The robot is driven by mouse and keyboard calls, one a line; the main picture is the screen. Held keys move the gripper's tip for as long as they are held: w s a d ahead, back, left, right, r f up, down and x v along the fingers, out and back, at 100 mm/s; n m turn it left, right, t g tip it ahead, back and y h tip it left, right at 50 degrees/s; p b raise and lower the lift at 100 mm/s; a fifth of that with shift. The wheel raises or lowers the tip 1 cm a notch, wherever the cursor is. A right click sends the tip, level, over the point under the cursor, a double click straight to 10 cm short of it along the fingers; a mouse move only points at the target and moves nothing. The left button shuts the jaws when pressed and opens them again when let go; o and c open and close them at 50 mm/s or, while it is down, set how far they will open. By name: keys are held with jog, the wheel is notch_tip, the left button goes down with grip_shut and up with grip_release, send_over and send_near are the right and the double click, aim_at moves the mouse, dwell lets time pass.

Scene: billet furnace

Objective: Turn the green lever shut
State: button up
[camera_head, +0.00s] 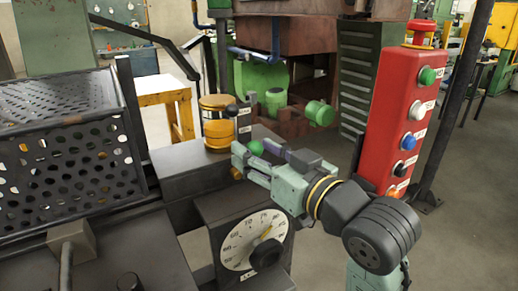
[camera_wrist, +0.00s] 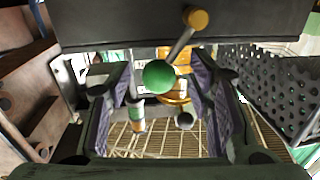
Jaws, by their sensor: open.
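The green lever shows as a round green knob (camera_head: 256,147) beside the dark box in the head view. In the wrist view the green knob (camera_wrist: 159,76) appears between my two fingers, with gaps on both sides. My gripper (camera_head: 247,164) is open at the box's near right edge. In the wrist view my gripper (camera_wrist: 163,92) has its purple-padded fingers apart, with nothing clasped. How deep the knob sits between the fingers is unclear.
An amber beacon (camera_head: 216,122) and a black-knobbed lever (camera_head: 232,110) are on the dark box (camera_head: 180,165). A dial (camera_head: 252,240) is below my gripper. A red button post (camera_head: 402,110) stands right; a perforated basket (camera_head: 65,150) is left.

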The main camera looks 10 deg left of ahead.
jog(key=shift+c, duration=0.4)
grip_shut()
jog(key=shift+f, duration=0.1)
dwell(0.3)
